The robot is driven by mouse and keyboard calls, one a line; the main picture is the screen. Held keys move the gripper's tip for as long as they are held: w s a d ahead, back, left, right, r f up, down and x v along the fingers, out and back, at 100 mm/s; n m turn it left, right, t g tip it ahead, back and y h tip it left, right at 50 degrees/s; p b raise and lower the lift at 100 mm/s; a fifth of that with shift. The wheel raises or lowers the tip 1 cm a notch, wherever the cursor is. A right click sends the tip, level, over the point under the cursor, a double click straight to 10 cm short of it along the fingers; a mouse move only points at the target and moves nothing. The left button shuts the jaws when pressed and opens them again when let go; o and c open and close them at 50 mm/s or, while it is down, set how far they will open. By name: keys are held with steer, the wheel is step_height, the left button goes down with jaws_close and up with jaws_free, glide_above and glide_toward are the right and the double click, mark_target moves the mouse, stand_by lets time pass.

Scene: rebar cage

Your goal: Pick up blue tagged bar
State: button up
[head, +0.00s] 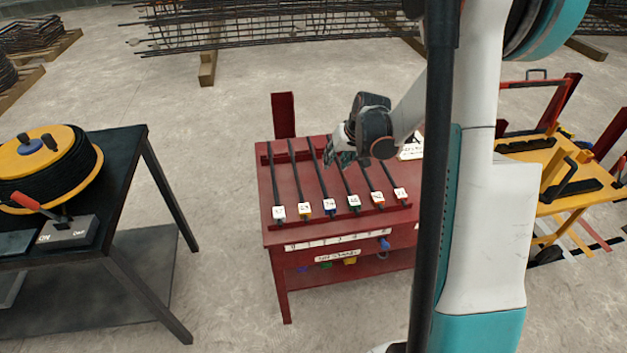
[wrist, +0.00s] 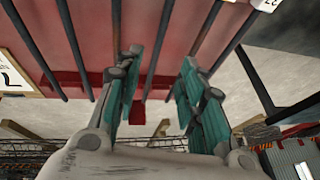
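The blue-tagged bar (head: 321,171) lies on the red table (head: 293,236), third from the left in a row of dark bars. Its white, blue-edged tag (head: 330,204) is at the near end. My gripper (head: 338,158) hangs over the far part of the row, around this bar and the green-tagged one. In the wrist view my gripper (wrist: 158,76) is open and empty, with teal fingers apart. A dark bar (wrist: 158,48) shows between the fingers, apparently the blue-tagged one by its place in the row. Its tag is out of that view.
Neighbouring bars lie close on both sides, such as the yellow-tagged (head: 298,175) and green-tagged (head: 346,180) ones. A red post (head: 283,115) stands behind the table. A black bench (head: 120,160) with a wire reel is at left, a yellow cart (head: 540,165) at right.

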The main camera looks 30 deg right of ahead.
steer(key=b, duration=0.3)
glide_toward(322, 180)
step_height(322, 180, down, 2)
steer(key=shift+w+b+x, duration=0.15)
steer(key=shift+b+x, duration=0.45)
steer(key=shift+x, duration=1.1)
steer(key=shift+w+b+x, duration=0.15)
steer(key=shift+b+x, duration=0.45)
steer(key=shift+x, duration=1.15)
steer(key=shift+r, duration=0.2)
steer(key=shift+c, duration=0.5)
jaws_close()
